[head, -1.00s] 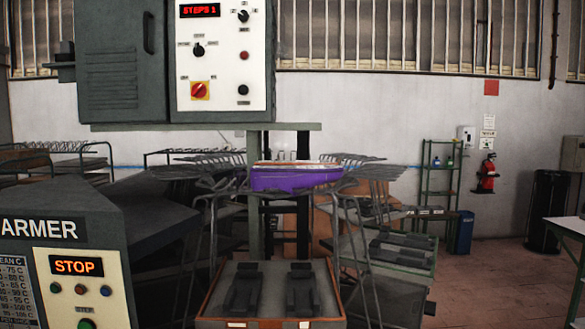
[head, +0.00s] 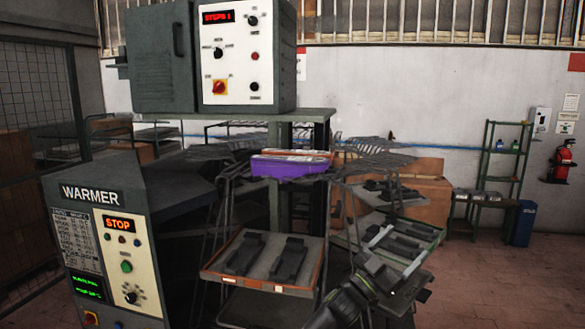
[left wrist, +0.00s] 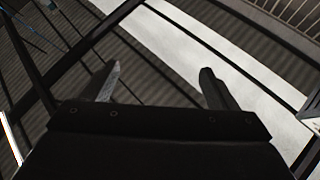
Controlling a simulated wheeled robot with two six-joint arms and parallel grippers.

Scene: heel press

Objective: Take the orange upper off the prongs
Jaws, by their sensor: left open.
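My left gripper (head: 396,251) is at the lower right of the head view, in front of the green-edged tray area. Its fingers are spread and nothing shows between them. They also show apart and empty in the left wrist view (left wrist: 156,84). Dark prongs (head: 375,160) stick out from the racks around the press column. I cannot make out an orange upper on any prongs. My right gripper is not in view.
An orange-rimmed tray (head: 262,284) with two dark forms stands below the purple tray. A green shelf (head: 506,165) stands at the right. Floor is open at the lower right.

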